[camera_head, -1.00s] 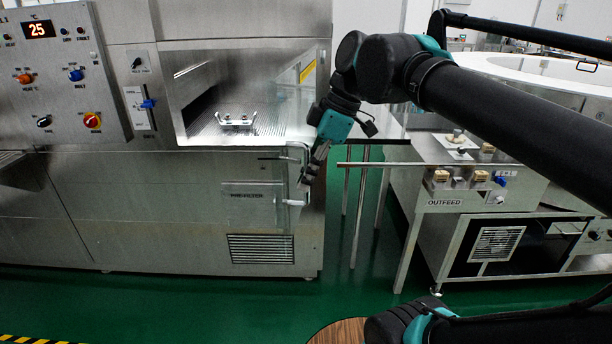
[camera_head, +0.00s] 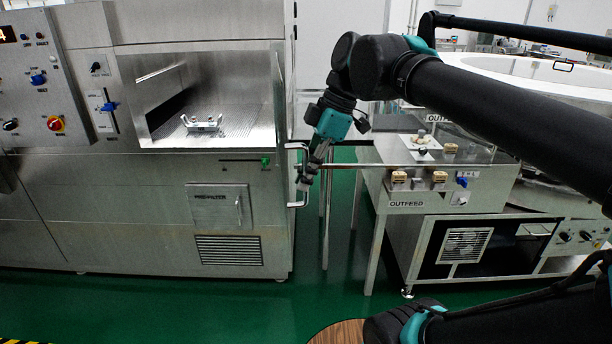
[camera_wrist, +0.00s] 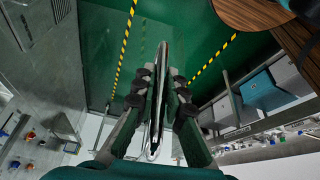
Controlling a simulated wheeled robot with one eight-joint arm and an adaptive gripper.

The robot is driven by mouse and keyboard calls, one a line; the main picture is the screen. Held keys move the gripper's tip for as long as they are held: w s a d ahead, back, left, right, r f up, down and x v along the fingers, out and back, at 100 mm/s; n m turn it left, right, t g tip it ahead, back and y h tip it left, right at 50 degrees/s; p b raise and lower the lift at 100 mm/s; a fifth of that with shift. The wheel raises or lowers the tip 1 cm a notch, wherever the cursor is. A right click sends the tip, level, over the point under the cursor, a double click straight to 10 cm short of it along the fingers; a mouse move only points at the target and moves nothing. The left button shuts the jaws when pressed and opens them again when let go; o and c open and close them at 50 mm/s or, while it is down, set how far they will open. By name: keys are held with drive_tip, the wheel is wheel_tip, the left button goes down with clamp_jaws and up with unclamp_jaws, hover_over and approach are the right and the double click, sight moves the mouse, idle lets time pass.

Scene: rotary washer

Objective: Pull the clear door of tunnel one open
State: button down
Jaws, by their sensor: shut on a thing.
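The tunnel opening (camera_head: 208,46) is at the left in the head view, with nothing clear across its front. The silver C-shaped door handle (camera_head: 296,204) stands at the right edge of the machine. My gripper (camera_head: 303,180) is shut on this handle. In the wrist view my gripper (camera_wrist: 158,85) has its fingers on both sides of the upright handle bar (camera_wrist: 163,55). The clear door pane is hard to make out; faint lines over the green floor in the wrist view suggest it beside the handle. Its exact angle cannot be told.
A metal part (camera_head: 202,124) lies on the tunnel belt. The PRE-FILTER panel (camera_head: 218,207) and a green knob (camera_head: 265,161) are on the machine front. The OUTFEED unit (camera_head: 410,190) stands at the right. Green floor (camera_head: 190,310) is free in front. A wooden round top (camera_head: 338,334) is near below.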

drive_tip(key=c, duration=1.6)
unclamp_jaws()
drive_tip(key=shift+o, duration=0.2)
drive_tip(key=v, duration=1.2)
drive_tip(key=shift+a+r, duration=0.1)
